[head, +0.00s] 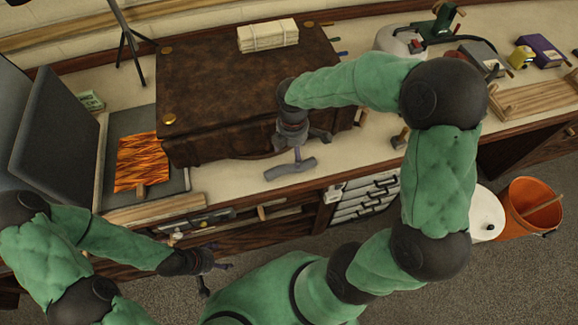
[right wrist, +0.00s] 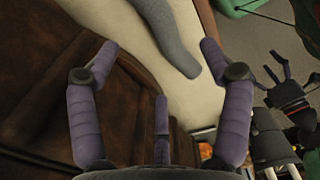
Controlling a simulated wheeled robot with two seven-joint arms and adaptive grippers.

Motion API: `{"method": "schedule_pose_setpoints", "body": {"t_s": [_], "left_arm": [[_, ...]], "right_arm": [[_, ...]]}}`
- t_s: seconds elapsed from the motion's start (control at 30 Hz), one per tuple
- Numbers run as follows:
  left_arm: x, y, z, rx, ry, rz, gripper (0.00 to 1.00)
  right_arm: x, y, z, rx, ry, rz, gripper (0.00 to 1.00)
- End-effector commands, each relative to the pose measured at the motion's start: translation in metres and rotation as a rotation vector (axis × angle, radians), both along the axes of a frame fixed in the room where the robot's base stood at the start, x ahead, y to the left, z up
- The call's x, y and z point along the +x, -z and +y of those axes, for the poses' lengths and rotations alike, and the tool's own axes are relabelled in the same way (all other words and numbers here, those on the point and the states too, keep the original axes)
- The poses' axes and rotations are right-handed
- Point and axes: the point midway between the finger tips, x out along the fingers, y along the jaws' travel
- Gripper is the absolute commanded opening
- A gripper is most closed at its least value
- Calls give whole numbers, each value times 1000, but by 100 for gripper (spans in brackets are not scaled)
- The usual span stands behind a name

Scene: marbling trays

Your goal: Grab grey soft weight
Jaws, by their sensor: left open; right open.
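The grey soft weight (head: 289,170) lies on the pale counter at its front edge, just in front of the brown leather-like case. In the right wrist view it is a long, limp grey shape (right wrist: 170,38) at the top, beyond and between my fingertips. My right gripper (head: 302,143) is above the counter edge by the case, with its fingers spread and nothing between them; it also shows in the right wrist view (right wrist: 160,58). My left gripper (head: 210,264) is open and empty, low in front of the drawers, away from the weight.
The brown case (head: 225,85) stands directly behind the weight and carries a white bundle (head: 268,36). An orange patterned sheet (head: 142,162) lies in a grey tray (head: 174,181) at left. An orange bucket (head: 530,208) stands on the floor at right.

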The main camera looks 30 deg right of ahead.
Motion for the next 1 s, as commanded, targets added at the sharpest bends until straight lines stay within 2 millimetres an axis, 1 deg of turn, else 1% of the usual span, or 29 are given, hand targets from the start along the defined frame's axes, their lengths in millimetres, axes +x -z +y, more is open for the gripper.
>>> {"method": "schedule_pose_setpoints", "body": {"t_s": [0.03, 0.1, 0.2, 0.37, 0.47, 0.6, 0.7, 0.8, 0.97, 1.0], "left_arm": [[0, 6, 0, 0, 0, 0, 82], [0, 10, 0, 0, 0, 0, 82], [0, 13, 0, 0, 0, -1, 82], [1, 16, 0, 0, 0, -1, 82], [1, 23, 0, 0, 0, -1, 82], [1, 36, 0, 0, 0, -1, 82], [1, 40, 0, 0, 0, -1, 82], [1, 41, 0, 0, 0, -1, 82], [1, 40, 0, 0, 0, -1, 82], [1, 40, 0, 0, 0, -1, 82]], "right_arm": [[0, 12, 0, 0, 0, 3, 79], [0, 22, 0, 0, 0, 3, 79], [0, 32, 0, 0, 0, 1, 79], [1, 39, 2, 0, 0, 0, 79], [1, 50, 4, 0, -1, 0, 79], [1, 70, 7, -1, 0, 2, 79], [1, 82, 7, 0, 0, 2, 79], [2, 85, 7, 1, 0, 0, 79], [2, 84, 7, 1, 0, 0, 79], [2, 84, 7, 1, 0, 0, 73]]}}
